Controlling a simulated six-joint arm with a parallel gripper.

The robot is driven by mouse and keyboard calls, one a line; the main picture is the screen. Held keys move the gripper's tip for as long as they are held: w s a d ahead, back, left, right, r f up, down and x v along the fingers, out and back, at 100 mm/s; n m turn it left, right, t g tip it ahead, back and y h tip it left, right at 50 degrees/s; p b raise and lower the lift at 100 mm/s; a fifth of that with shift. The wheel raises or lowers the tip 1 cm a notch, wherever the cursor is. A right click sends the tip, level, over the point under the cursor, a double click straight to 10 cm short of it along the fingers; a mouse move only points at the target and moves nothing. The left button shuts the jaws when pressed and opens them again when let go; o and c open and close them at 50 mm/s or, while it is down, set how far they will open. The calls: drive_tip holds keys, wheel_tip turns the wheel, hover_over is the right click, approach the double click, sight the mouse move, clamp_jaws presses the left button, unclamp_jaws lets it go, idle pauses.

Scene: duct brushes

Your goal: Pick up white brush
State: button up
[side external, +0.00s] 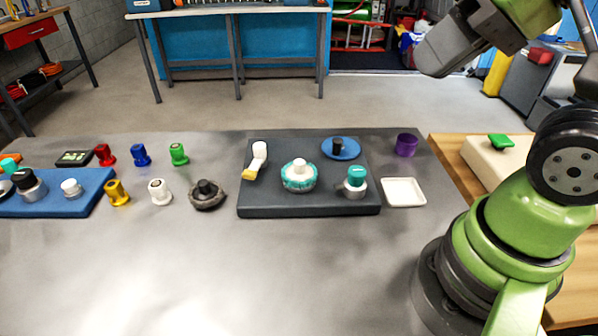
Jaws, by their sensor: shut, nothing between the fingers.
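A white-handled brush (255,159) with a pale yellow end lies on the dark grey board (310,211), near its left side. A round brush with a white knob and teal and white bristles (299,176) sits at the middle of the same board. Which of these is the white brush I cannot tell for certain. My gripper (432,62) is high at the upper right, well above and apart from the board and its objects. It is shut, with nothing seen in it. Its fingertips are hard to make out.
A blue disc with a black knob (340,148) and a teal-topped brush (355,182) share the board. A white tray (404,192) and purple cup (406,145) stand right. Several coloured knobs (117,193) and a blue board (75,201) stand left. The front table is clear.

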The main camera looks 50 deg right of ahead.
drive_tip(key=o, duration=0.9)
drive_tip(key=m+g+h, duration=0.2)
drive_tip(key=g, duration=0.5)
hover_over(299, 161)
drive_tip(key=f, duration=1.9)
drive_tip(key=shift+w+d, duration=0.2)
drive_tip(key=shift+s+a+f, duration=0.1)
drive_tip(key=shift+s+f, duration=0.05)
drive_tip(key=shift+f, duration=1.45)
drive_tip(key=shift+s+a+f, duration=0.1)
drive_tip(key=shift+f, duration=1.5)
